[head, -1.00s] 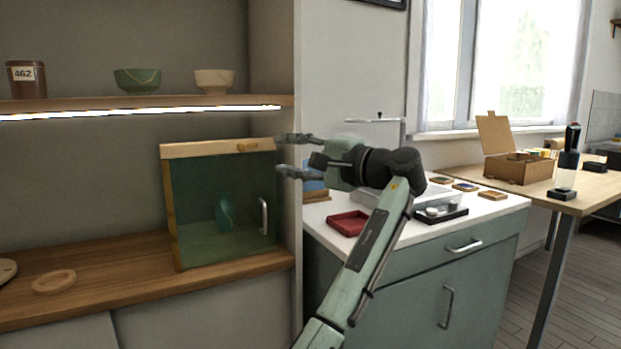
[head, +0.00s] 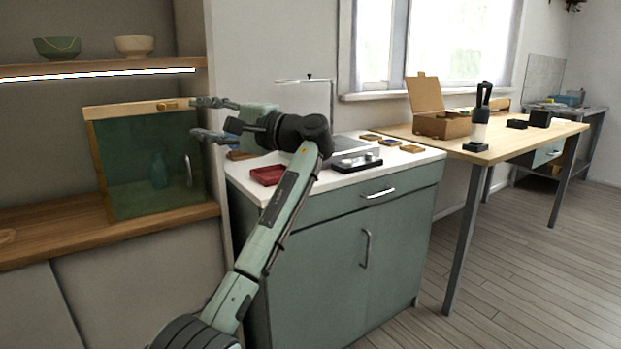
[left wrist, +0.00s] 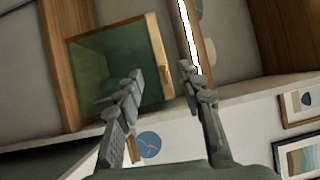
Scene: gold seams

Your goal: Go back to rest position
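My left gripper (head: 207,119) is open and empty in the head view, its fingers pointing left toward the glass-fronted cabinet (head: 140,107). In the left wrist view its two fingers (left wrist: 162,85) stand well apart with nothing between them. The cabinet (left wrist: 159,30) shows beyond the fingers there, with its wooden edge and small knob. In the head view the cabinet's door looks shut, and a teal object (head: 159,170) shows dimly through the glass. I cannot tell from the head view whether the fingertips touch the cabinet's edge. My right gripper is in neither view.
A green drawer unit (head: 340,240) stands right of the shelf, bearing a red tray (head: 269,175) and a black tray (head: 357,163). A wooden table (head: 480,150) with an open box (head: 440,122) is further right. Two bowls sit on the upper shelf (head: 100,68). The floor (head: 520,270) at right is clear.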

